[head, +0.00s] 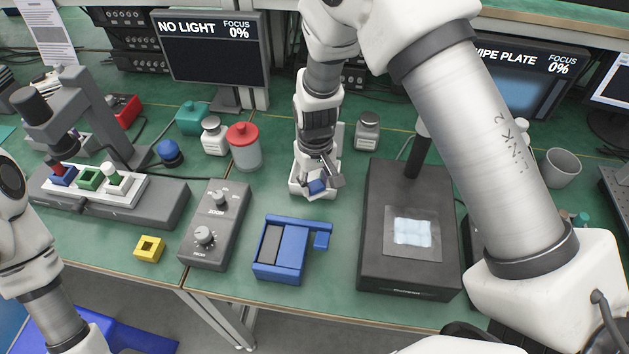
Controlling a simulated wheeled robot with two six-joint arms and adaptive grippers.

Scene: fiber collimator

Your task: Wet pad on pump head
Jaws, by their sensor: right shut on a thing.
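My right gripper (326,177) reaches down from the top middle, fingers pointing at the table. It is shut on a small blue pad (317,187), seen at its fingertips. I cannot tell whether the pad touches the pump head. My left arm shows at the lower left edge; its gripper is out of view.
A red-lidded jar (244,148) and a white bottle (368,130) flank the gripper. A yellow block (148,249) lies near the front edge.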

